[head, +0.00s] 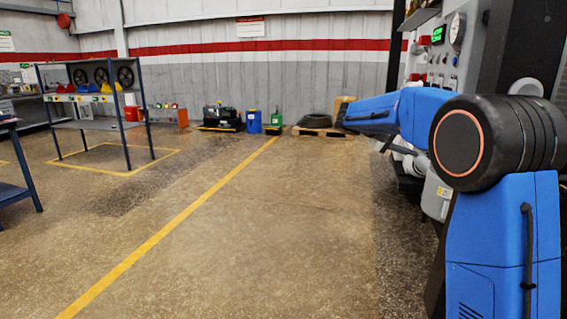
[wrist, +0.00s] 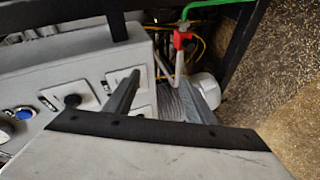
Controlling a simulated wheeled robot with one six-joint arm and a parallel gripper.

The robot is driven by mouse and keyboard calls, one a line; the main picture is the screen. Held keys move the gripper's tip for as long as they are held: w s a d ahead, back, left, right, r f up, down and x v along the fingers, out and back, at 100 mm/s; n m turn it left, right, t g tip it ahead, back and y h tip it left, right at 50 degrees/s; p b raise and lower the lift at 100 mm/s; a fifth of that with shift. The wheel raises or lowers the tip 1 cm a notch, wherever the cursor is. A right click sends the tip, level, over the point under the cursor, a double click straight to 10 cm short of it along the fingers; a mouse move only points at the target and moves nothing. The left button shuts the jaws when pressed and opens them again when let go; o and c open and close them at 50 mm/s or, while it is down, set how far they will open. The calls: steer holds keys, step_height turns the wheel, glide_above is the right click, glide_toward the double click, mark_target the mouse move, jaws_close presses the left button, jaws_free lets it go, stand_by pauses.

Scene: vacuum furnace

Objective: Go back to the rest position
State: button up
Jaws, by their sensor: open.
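My blue arm is in the right part of the head view, stretched forward beside the furnace's control panel (head: 440,62). The arm's end is partly hidden there, and the jaws do not show clearly. In the wrist view my gripper (wrist: 160,88) shows as two grey fingers set apart, open, with nothing between them. Beyond the fingers are a grey panel (wrist: 75,72) with black knobs and a blue button, a valve with a red part (wrist: 181,40), and a white rounded part (wrist: 207,88).
The concrete floor (head: 230,215) is wide and clear, with a yellow line. A blue-framed rack (head: 100,88) stands left, a blue bench (head: 20,190) at the left edge. Blue containers (head: 253,122) and a pallet (head: 318,131) stand by the far wall. The furnace is close on the right.

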steer(key=s+a+f+n+y, duration=0.15)
steer(key=s+f+y, duration=0.25)
steer(key=s, duration=0.9)
steer(key=s+a+f+y, duration=0.2)
steer(key=s+f+y, duration=0.2)
steer(key=s, duration=1)
steer(key=s+a+f+t+y, duration=0.1)
steer(key=s+a+f+y, duration=0.1)
steer(key=s+f, duration=0.3)
steer(key=s+a+f+t+y, duration=0.1)
steer(key=s+a+f, duration=0.3)
steer(key=s, duration=0.5)
steer(key=s+a+f+t+y, duration=0.1)
steer(key=s+a+f+y, duration=0.2)
steer(key=s+a+f, duration=0.2)
steer(key=shift+s+a+f+n, duration=0.2)
steer(key=shift+s+f+n, duration=0.15)
steer(key=shift+s, duration=0.9)
